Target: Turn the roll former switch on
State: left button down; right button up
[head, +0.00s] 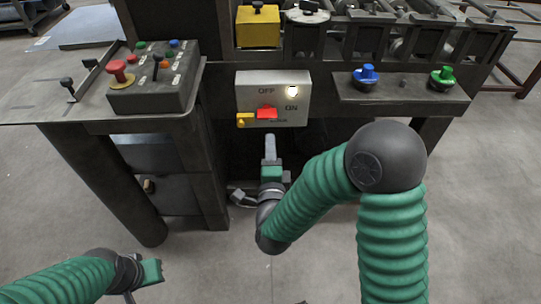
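The switch box (244,84) is a light grey panel on the front of the dark machine, marked OFF and ON. A red switch lever (267,112) sits low on it, with a yellow piece (245,119) at its left. A round light (292,91) above the ON label glows pale. My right gripper (270,146) points up just below the switch box, its tip slightly under the red lever and seemingly apart from it. Its fingers show as one narrow grey shape, so their opening is unclear. My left gripper (150,272) is low at the left, away from the box, its fingers unclear.
A control box (150,95) with a red knob and several coloured buttons stands on the left table. A ledge (400,92) with a blue knob (366,75) and a green knob (443,75) juts out right of the switch box. The floor in front is open.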

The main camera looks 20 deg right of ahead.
jog(key=p+v, duration=0.1)
jog(key=v, duration=0.3)
jog(key=shift+s+p, duration=0.3)
jog(key=shift+p, duration=0.1)
jog(key=shift+f, duration=0.1)
